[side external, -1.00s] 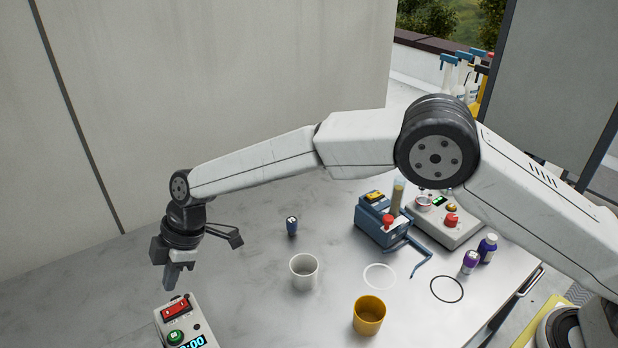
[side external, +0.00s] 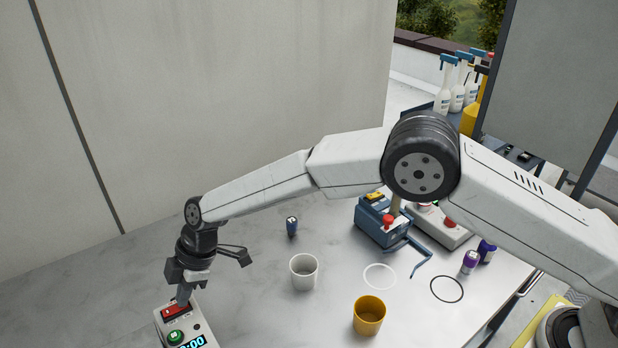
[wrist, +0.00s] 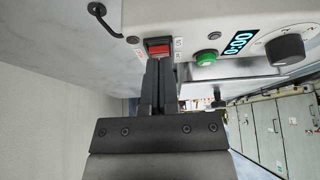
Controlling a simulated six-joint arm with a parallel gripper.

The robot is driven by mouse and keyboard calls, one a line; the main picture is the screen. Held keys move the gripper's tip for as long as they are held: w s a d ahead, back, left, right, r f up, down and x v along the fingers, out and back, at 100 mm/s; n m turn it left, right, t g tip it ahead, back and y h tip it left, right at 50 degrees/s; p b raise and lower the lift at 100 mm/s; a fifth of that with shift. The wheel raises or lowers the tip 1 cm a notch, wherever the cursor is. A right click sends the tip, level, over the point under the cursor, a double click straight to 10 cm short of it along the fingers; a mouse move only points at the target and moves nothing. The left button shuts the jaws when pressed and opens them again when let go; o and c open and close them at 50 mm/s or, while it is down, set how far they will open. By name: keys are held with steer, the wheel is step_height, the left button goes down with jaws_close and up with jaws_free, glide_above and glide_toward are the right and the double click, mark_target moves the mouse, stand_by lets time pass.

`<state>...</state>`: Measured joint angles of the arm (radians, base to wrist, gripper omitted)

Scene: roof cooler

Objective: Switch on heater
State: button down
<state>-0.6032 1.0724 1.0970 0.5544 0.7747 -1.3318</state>
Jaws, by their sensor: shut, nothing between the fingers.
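The heater (side external: 205,327) is a pale box at the bottom left of the side view, with a red rocker switch (side external: 172,312), a green button (side external: 175,337) and a lit display (side external: 192,342). In the wrist view the red switch (wrist: 159,48) sits left of the green button (wrist: 206,57) and the display (wrist: 238,43) reads 0:00. My gripper (side external: 183,298) is shut and empty, pointing down with its fingertips at the red switch. In the wrist view the fingertips (wrist: 158,62) overlap the switch's edge; I cannot tell whether they press it. They hide part of it.
A grey-white cup (side external: 304,272) and a yellow cup (side external: 369,316) stand on the table (side external: 270,325). A dark blue small item (side external: 291,226) stands behind. A blue device (side external: 378,222) and bottles (side external: 470,262) are farther right. A dial (wrist: 285,48) shows on the heater.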

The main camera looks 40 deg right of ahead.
stand_by(0.4)
steer(key=shift+a+r, duration=0.25)
steer(key=shift+a, duration=0.35)
steer(key=shift+r, duration=0.15)
steer(key=shift+r, duration=0.5)
step_height(320, 180, up, 3)
steer(key=shift+r, duration=0.1)
steer(key=d+r, duration=0.6)
steer(key=d, duration=0.1)
steer(key=shift+r, duration=0.35)
